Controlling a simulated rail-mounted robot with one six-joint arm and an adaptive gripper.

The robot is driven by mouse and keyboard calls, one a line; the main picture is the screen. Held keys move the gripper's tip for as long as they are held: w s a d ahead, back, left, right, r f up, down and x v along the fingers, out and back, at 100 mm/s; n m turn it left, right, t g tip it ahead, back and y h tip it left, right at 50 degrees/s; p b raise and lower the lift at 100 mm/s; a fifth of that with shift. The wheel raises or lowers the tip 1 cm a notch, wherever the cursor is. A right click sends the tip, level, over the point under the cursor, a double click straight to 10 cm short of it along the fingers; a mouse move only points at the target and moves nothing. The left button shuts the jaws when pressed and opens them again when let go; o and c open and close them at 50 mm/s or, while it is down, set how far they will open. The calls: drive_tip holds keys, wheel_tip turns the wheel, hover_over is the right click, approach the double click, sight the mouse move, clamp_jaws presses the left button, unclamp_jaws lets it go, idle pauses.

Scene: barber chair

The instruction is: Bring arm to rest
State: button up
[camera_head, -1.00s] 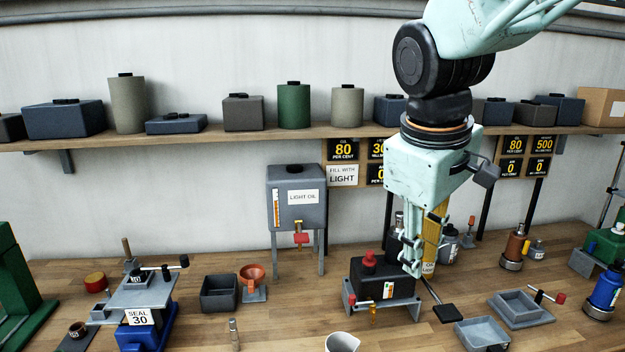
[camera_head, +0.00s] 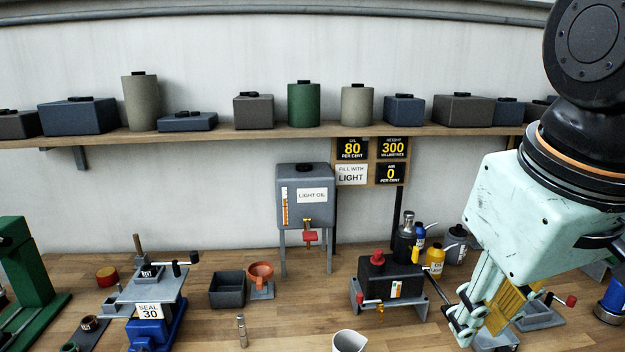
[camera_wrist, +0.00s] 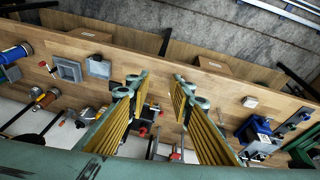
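My gripper (camera_head: 478,318) hangs at the lower right of the head view, pale green with yellow finger pads. In the wrist view my gripper (camera_wrist: 160,82) shows its two fingers apart with a clear gap and nothing between them. The gripper is open and empty. In the head view it overlaps the grey trays on the right of the bench, partly hiding them. I cannot tell its exact height above the bench.
Left of the gripper stands a black box with a red knob (camera_head: 385,277) on a grey stand. The light oil tank (camera_head: 305,205) is at the back. A blue seal press (camera_head: 150,325) is at left. A shelf (camera_head: 230,133) with several containers runs along the wall.

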drive_tip(key=s+f+m, duration=0.1)
drive_tip(key=s+m, duration=0.1)
drive_tip(key=s, duration=0.5)
drive_tip(key=shift+a+f+y, duration=0.2)
drive_tip(key=shift+a+y, duration=0.1)
drive_tip(key=shift+a, duration=0.05)
drive_tip(key=shift+w, duration=0.1)
idle(0.9)
